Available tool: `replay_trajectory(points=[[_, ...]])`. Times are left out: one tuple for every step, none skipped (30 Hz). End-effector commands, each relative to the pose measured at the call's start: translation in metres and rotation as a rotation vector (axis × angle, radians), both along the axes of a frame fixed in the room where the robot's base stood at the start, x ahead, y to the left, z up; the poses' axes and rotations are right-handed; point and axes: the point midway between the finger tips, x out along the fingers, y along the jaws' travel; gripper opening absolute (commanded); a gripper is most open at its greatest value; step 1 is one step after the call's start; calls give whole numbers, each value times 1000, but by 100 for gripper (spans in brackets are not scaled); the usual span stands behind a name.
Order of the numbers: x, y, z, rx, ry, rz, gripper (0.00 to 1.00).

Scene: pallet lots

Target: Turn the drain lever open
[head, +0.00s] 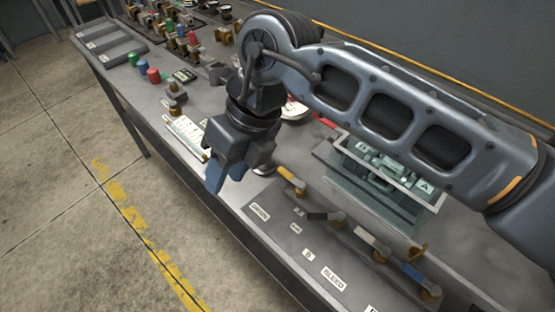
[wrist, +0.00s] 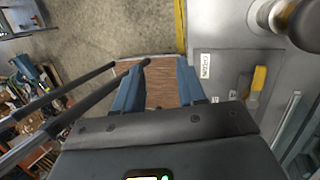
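A row of levers with brass pivots is on the grey panel (head: 285,228) at the bench's front edge. The yellow lever (head: 288,176) is nearest my gripper, and it also shows in the wrist view (wrist: 258,80). Beside it is a small white label (head: 260,211) that seems to read DRAIN, but the print is too small to be sure. My gripper (head: 228,180) points down by the bench's front edge, left of the yellow lever and apart from it. Its blue fingers are apart with nothing held between them in the wrist view (wrist: 160,82).
Further along the panel are a black lever (head: 322,216), a white lever (head: 370,239) and a blue lever (head: 418,277), with a BLEED label (head: 333,278). A teal fixture (head: 385,180) stands behind them. Coloured knobs and parts crowd the bench's far end. The floor in front is clear.

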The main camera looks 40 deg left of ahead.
Motion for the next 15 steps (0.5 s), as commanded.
replay_trajectory(points=[[25, -7, 4, -52, -89, -3, 40], [37, -11, 5, -78, -132, -4, 40], [52, -17, 8, -111, -185, -8, 40], [62, -20, 10, -133, -219, -11, 40], [72, -24, 12, -151, -251, -14, 40], [81, -28, 14, -173, -284, -17, 40], [88, -30, 16, -186, -306, -20, 40], [93, -32, 18, -197, -323, -22, 40], [98, -34, 20, -208, -340, -25, 40], [101, -35, 20, -215, -349, -26, 40], [103, -36, 19, -219, -355, -26, 40], [104, -37, 17, -223, -361, -27, 40], [105, -37, 15, -224, -361, -28, 40], [104, -37, 12, -224, -361, -28, 40], [104, -37, 7, -223, -359, -28, 40]])
